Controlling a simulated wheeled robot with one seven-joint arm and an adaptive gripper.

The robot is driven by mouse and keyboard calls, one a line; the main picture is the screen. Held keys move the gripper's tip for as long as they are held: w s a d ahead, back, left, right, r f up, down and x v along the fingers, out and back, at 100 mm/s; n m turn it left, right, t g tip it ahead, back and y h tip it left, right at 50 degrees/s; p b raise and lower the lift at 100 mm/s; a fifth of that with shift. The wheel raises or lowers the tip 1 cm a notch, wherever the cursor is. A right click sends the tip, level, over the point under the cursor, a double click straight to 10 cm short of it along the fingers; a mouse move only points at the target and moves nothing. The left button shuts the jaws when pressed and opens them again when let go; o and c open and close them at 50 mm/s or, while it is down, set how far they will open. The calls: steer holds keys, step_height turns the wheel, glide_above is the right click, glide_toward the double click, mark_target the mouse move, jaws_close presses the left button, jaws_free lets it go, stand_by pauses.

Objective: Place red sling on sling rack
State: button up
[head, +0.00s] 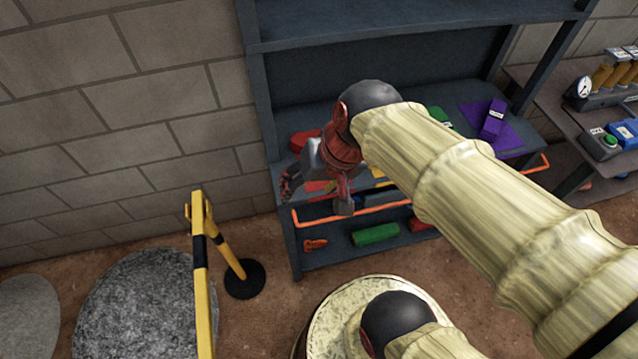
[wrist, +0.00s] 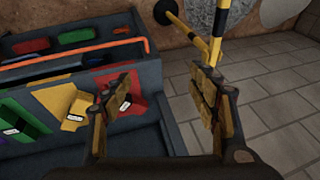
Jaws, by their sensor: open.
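The red sling (head: 304,141) lies at the left end of the rack's upper shelf, toward the back, partly behind my gripper. The sling rack (head: 258,100) is dark grey, with coloured mats on that shelf. A red mat (wrist: 138,84) shows beside my left finger in the wrist view; a small white label is by that finger, and what it is fixed to is largely hidden. My gripper (wrist: 168,95) is open with nothing between its fingers. In the head view my gripper (head: 318,193) is at the rack's left end, over the shelf's front part.
An orange rail (head: 370,208) runs along the rack's front. Green, orange and red items, including a green roll (head: 376,235), lie on the lower shelf. A purple sling (head: 493,119) lies to the right. A yellow-black barrier (head: 201,270) stands left of the rack.

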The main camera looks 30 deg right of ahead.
steer(key=s+r+n, duration=0.1)
steer(key=n, duration=0.1)
steer(key=s+r+n+t+h, duration=0.1)
steer(key=r, duration=0.1)
steer(key=shift+s+d+n+h, duration=0.25)
steer(key=shift+d+n+h, duration=0.05)
steer(key=shift+d+n, duration=0.1)
steer(key=shift+c, duration=1.2)
